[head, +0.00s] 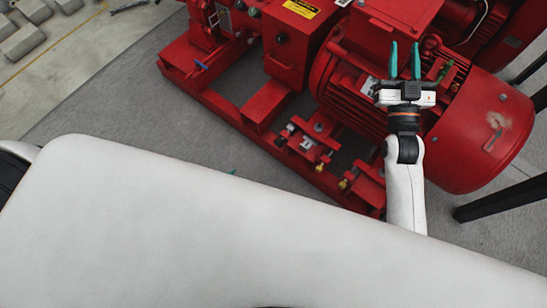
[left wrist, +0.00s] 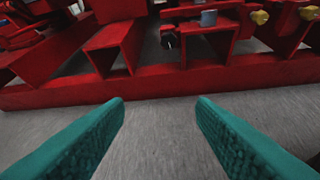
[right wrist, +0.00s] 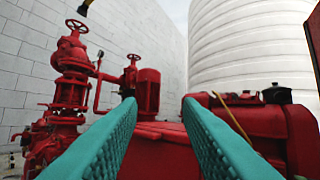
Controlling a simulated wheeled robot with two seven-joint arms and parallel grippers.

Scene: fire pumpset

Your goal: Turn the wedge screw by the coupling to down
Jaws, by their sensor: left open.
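The red pumpset base frame (head: 237,122) carries small fittings beside the motor. Brass-coloured screw heads (head: 347,181) and a silver block (head: 307,143) sit on its near side. I cannot tell which fitting is the wedge screw by the coupling. In the left wrist view, yellow knobs (left wrist: 260,17), the silver block (left wrist: 208,18) and a dark fitting (left wrist: 168,40) show beyond the red rail. My left gripper (left wrist: 160,102) is open and empty, short of that rail; in the head view only a teal tip shows. My right gripper (head: 404,62) is open and empty above the motor.
The large red motor (head: 475,130) fills the right of the head view. Grey floor (head: 130,110) lies clear at the left, with grey blocks (head: 22,42) beyond. The right wrist view shows red valves (right wrist: 75,60), a white wall and a white tank (right wrist: 255,45).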

